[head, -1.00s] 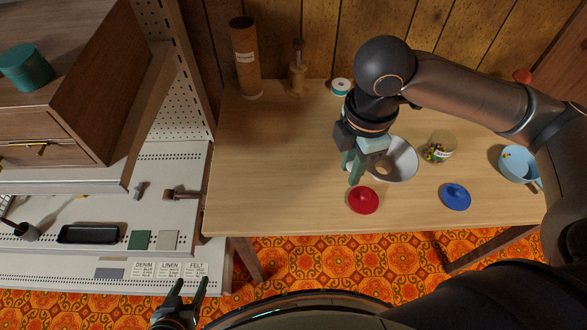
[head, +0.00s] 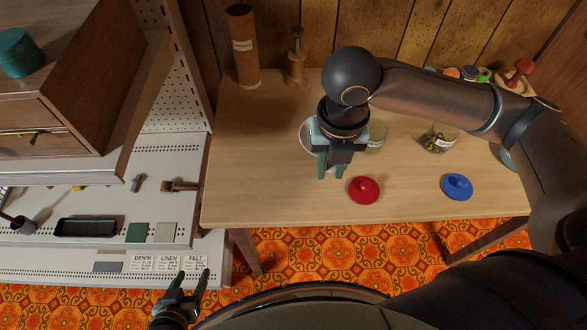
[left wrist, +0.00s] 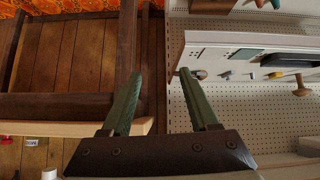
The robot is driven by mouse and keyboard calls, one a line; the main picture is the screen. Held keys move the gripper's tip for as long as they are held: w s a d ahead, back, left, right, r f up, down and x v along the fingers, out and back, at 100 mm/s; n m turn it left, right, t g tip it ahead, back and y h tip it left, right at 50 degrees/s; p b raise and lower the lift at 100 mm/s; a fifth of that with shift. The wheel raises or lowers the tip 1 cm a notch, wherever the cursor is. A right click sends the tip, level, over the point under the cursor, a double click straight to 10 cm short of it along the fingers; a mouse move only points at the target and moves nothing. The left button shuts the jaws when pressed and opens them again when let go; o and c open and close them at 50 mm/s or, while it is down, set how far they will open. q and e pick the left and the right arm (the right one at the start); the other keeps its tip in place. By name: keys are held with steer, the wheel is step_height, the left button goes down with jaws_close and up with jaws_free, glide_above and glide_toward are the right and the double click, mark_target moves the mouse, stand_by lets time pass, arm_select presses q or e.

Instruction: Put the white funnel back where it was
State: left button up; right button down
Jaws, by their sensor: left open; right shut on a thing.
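The white funnel (head: 306,137) is mostly hidden behind my right gripper in the head view; a curved part of its white rim shows at the left. My right gripper (head: 330,174) is shut on the funnel over the left-middle of the wooden table (head: 260,190). Whether the funnel touches the tabletop is hidden. My left gripper (head: 192,276) is open and empty, low in front of the shelf unit. Its open fingers also show in the left wrist view (left wrist: 160,100).
A clear jar (head: 376,137) stands just right of my right gripper. A labelled jar of colourful beads (head: 438,142), a red lid (head: 364,190) and a blue lid (head: 457,186) are further right. A brown tube (head: 243,48) and wooden stand (head: 296,65) are behind. The table's left part is clear.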

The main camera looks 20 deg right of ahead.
steer(key=w+a+f, duration=0.1)
steer(key=w+f, duration=0.1)
steer(key=w+a+f+b, duration=0.1)
steer(key=w+a+f, duration=0.2)
steer(key=w+f, duration=0.1)
steer(key=f, duration=0.1)
steer(key=shift+w+a, duration=0.25)
steer(key=shift+w, duration=0.1)
steer(key=shift+w+a+f, duration=0.15)
steer(key=shift+f, duration=0.2)
steer(key=shift+f+b, duration=0.4)
steer(key=shift+f, duration=1)
steer(key=shift+f, duration=0.2)
steer(key=c, duration=0.7)
jaws_free()
step_height(320, 180, up, 12)
steer(key=p, duration=0.1)
steer(key=shift+s+r+p, duration=0.2)
steer(key=shift+r+p, duration=0.05)
steer(key=shift+p, duration=0.15)
